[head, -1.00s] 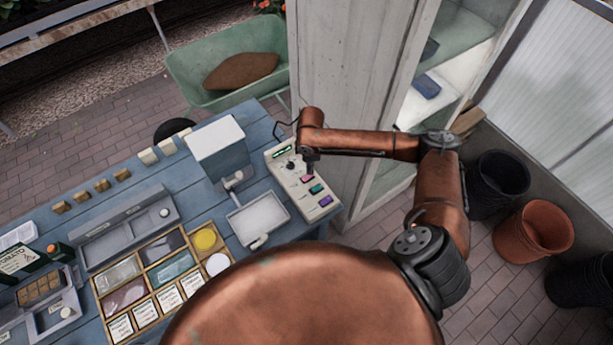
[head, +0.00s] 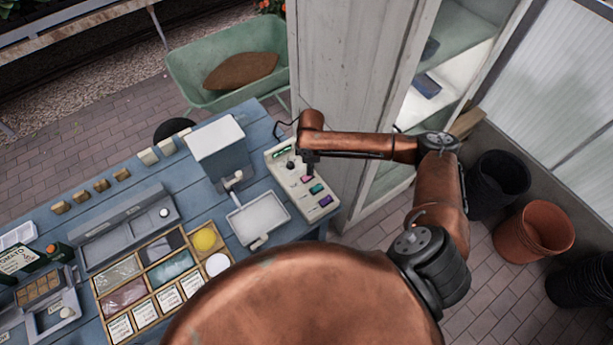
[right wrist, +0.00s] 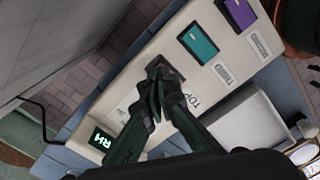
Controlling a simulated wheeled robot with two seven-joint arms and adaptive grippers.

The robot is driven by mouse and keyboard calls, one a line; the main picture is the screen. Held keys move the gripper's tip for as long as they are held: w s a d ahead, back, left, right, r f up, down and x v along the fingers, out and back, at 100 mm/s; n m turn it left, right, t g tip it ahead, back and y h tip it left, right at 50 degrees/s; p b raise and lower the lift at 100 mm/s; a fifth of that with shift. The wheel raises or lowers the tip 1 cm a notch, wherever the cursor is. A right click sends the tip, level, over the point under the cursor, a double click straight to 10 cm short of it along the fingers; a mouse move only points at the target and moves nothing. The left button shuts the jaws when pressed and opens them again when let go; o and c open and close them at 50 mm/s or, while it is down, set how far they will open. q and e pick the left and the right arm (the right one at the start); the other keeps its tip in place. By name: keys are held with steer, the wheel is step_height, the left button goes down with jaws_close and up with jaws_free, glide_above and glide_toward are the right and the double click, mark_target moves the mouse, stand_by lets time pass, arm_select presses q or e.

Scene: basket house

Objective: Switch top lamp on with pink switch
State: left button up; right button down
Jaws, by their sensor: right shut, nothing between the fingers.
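The switch panel (head: 328,209) is a cream box on the blue table with a row of coloured switches. The pink switch (head: 307,179) shows just below my right gripper (head: 310,170) in the head view. In the right wrist view my right gripper (right wrist: 160,80) is shut and empty, its tips over the panel by the "TOP" label (right wrist: 198,103). The tips mostly hide the pink switch there, so I cannot tell whether they touch it. A brightly lit compartment (head: 451,83) shows in the tall cabinet; I cannot make out the top lamp. My left gripper is not in view.
Teal (right wrist: 197,43) and purple (right wrist: 236,13) switches sit beside the pink one. A white scale-like device (head: 259,217) and a seed tray (head: 152,280) stand left on the table. The cabinet wall (head: 345,80) rises close behind the panel. Pots (head: 535,232) stand at right.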

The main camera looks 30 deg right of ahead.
steer(key=shift+f, duration=0.6)
stand_by(0.3)
step_height(320, 180, up, 7)
steer(key=p, duration=0.8)
steer(key=shift+r, duration=0.1)
stand_by(0.5)
